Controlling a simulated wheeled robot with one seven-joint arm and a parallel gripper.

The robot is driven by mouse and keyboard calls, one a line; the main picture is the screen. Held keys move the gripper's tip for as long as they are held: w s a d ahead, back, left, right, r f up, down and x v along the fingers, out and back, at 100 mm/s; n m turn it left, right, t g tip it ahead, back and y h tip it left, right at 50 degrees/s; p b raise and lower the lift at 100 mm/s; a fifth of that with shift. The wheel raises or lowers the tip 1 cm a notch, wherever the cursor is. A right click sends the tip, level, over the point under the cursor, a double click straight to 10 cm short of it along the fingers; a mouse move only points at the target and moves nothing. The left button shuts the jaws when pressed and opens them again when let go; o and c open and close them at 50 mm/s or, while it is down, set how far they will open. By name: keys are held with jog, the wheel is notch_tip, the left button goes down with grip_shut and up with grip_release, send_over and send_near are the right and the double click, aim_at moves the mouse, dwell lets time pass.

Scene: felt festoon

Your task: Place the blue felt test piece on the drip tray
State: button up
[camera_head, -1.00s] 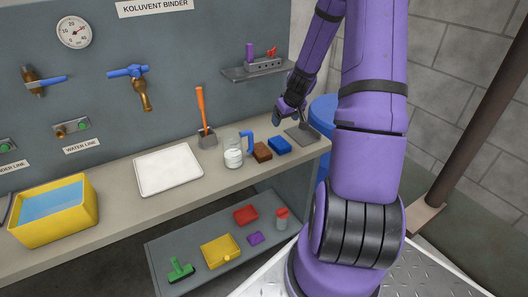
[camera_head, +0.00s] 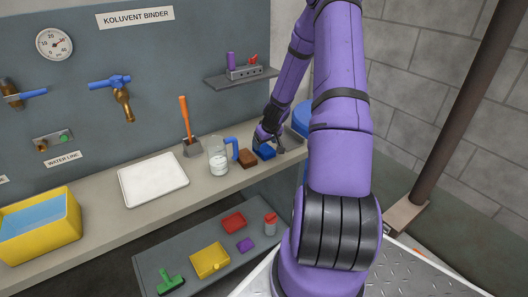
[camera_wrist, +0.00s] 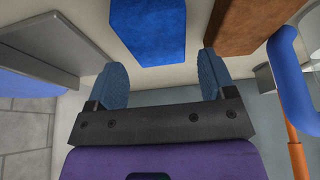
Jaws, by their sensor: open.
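The blue felt test piece (camera_head: 265,153) lies flat on the bench, right of a brown block. My gripper (camera_head: 260,141) is just above and behind it in the head view, partly hiding its surroundings. In the wrist view the blue piece (camera_wrist: 148,30) lies ahead of the two blue fingertips, roughly between their lines. My gripper (camera_wrist: 161,76) is open, with nothing between its fingers. A white shallow tray (camera_head: 153,181), which looks like the drip tray, lies empty on the bench to the left.
The brown block (camera_head: 247,158) sits close beside the blue piece. A clear jug (camera_head: 218,158) with a blue handle and an orange-handled tool (camera_head: 185,120) stand between it and the tray. A grey plate (camera_wrist: 35,50) lies on the other side. A yellow tub (camera_head: 40,226) stands far left.

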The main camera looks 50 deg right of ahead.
aim_at(263, 147)
jog(key=shift+x, duration=2)
jog(key=shift+d+f, duration=0.1)
jog(key=shift+f, duration=0.05)
jog(key=c, duration=0.7)
jog(key=shift+c, duration=0.3)
